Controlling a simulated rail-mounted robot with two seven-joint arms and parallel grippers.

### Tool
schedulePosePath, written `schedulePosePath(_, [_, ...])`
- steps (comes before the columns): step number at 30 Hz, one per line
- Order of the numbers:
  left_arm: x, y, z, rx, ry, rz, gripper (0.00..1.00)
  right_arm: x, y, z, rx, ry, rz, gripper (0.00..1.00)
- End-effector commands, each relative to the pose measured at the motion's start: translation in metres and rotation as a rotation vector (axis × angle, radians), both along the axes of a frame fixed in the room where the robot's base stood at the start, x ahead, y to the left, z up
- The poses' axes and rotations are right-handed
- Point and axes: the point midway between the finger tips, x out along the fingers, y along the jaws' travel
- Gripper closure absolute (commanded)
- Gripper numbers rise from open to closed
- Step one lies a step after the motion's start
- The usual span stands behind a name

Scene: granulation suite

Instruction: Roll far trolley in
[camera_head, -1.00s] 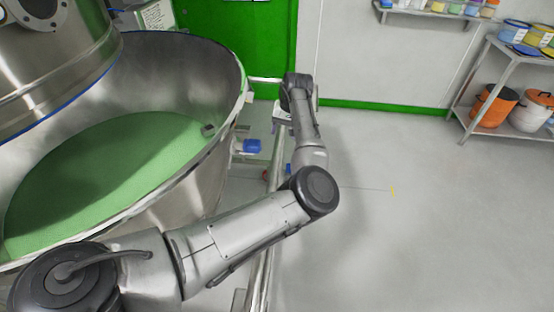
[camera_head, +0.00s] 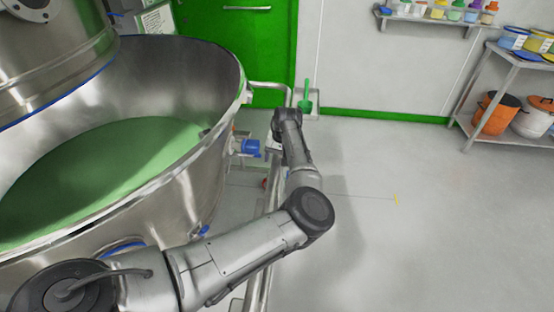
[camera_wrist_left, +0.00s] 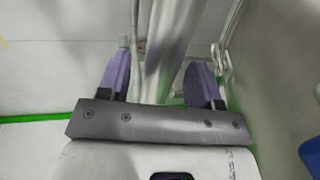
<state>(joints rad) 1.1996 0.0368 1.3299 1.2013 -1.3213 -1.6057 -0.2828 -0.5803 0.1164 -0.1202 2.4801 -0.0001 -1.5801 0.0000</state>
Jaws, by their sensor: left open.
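A large steel bowl (camera_head: 228,160) with green material (camera_head: 110,170) in it fills the left of the head view. Its wheeled base is mostly hidden, and I cannot tell for sure that it is the far trolley. A steel tube frame (camera_head: 262,285) runs along its right side, partly behind my arm. My left gripper (camera_head: 276,145) is at this frame, to the right of the bowl. In the left wrist view its two purple fingers (camera_wrist_left: 160,65) are apart, with a pale metal tube (camera_wrist_left: 170,40) between them. I cannot tell whether they touch it. My right gripper is not in view.
A blue-capped fitting (camera_head: 250,147) sticks out of the bowl's right side. A green handled item (camera_head: 305,99) stands near the green door (camera_head: 240,50). A steel rack (camera_head: 490,95) with tubs stands at the right wall. The floor (camera_head: 430,230) on the right is clear.

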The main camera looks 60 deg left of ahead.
Motion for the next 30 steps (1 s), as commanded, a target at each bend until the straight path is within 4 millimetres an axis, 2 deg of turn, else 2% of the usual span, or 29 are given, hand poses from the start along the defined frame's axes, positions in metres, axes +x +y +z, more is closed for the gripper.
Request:
schedulePosePath(6, [-0.0002,0.0001,0.0000,0.000,0.000,0.000,0.42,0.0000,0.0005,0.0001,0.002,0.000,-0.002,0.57])
schedulePosePath(24, [-0.0001,0.0001,0.0001,0.000,0.000,0.000,0.99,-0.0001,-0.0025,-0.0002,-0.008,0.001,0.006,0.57])
schedulePosePath(30, [-0.0001,0.0001,0.0008,0.001,0.001,0.000,1.00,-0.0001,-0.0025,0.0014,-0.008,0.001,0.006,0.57])
